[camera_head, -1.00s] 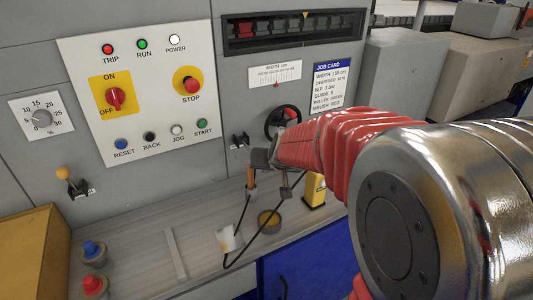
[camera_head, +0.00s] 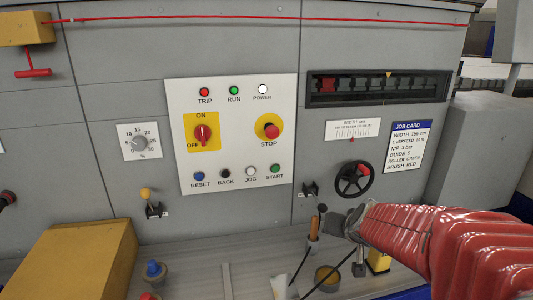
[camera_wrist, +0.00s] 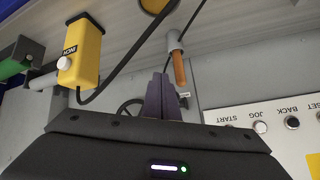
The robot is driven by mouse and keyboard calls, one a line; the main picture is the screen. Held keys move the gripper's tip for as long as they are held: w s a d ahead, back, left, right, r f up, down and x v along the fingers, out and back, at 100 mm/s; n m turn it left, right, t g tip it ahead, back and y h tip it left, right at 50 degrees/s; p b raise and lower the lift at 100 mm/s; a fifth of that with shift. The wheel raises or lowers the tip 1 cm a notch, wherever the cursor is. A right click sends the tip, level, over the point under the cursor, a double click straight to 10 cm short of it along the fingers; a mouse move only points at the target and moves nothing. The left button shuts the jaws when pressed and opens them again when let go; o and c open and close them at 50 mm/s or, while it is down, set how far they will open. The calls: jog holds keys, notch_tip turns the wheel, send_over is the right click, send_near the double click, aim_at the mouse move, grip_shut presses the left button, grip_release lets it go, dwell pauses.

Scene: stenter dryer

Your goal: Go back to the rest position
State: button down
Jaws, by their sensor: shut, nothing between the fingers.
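My gripper (camera_head: 352,226) is at the end of the red-sleeved arm, at the lower right of the head view. It is in front of the machine, below the black handwheel (camera_head: 354,181) and above the bench. In the wrist view its dark fingers (camera_wrist: 164,92) are together, with nothing seen between them. The orange-handled tool (camera_wrist: 180,70) stands in a grey holder close beyond the fingers in that view. The head view hides part of the fingers' outline.
The control panel (camera_head: 236,134) has a red OFF/ON switch and STOP button. A yellow cabinet (camera_head: 75,262) stands left.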

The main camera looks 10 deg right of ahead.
jog(key=s+a+r+n+g, duration=0.1)
jog(key=s+a, duration=0.2)
jog(key=s, duration=0.5)
jog(key=s+a+r+n+g, duration=0.1)
jog(key=s+a, duration=0.3)
jog(key=s, duration=0.4)
jog(key=s+a+r+n+g+y, duration=0.1)
jog(key=s+a+r+n, duration=0.1)
jog(key=s, duration=0.6)
jog(key=shift+s+a, duration=0.2)
jog(key=shift+a, duration=0.45)
